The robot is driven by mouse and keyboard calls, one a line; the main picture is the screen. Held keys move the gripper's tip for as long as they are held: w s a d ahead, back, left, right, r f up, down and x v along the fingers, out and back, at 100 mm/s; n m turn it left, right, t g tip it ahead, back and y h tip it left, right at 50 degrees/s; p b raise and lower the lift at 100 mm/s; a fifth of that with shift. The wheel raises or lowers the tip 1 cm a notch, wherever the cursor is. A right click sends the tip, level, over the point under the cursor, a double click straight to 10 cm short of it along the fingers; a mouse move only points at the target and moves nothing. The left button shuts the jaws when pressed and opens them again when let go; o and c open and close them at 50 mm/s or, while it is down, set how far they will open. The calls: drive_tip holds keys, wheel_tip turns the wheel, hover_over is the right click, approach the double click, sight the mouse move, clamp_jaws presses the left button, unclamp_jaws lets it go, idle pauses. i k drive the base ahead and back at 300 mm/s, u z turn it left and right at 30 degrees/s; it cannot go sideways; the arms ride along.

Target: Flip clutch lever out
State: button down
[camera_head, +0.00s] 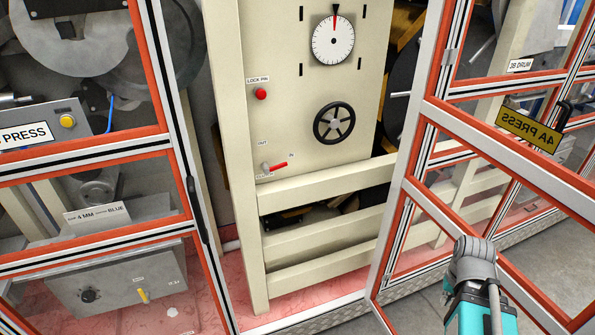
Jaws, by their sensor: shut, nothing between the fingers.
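The clutch lever (277,165) is a small red handle on a grey pivot, low on the cream machine panel (300,115). It points to the right and slightly up, toward the small label "IN". The label "OUT" (262,143) is above the pivot, and another small label sits below it. My gripper is not in view. Only a grey and teal part of my arm shows at the bottom right, in front of the open door and well away from the lever.
The panel also bears a red lock pin knob (261,95), a white dial (333,40) and a black handwheel (334,123). A framed glass door (480,190) stands open at the right. Cream rails (325,190) cross below the panel. The doorway before the panel is clear.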

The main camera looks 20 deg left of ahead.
sight(265, 169)
drive_tip(key=z, duration=0.35)
drive_tip(key=k, duration=1.45)
drive_tip(key=u, duration=0.7)
drive_tip(key=i, duration=1.05)
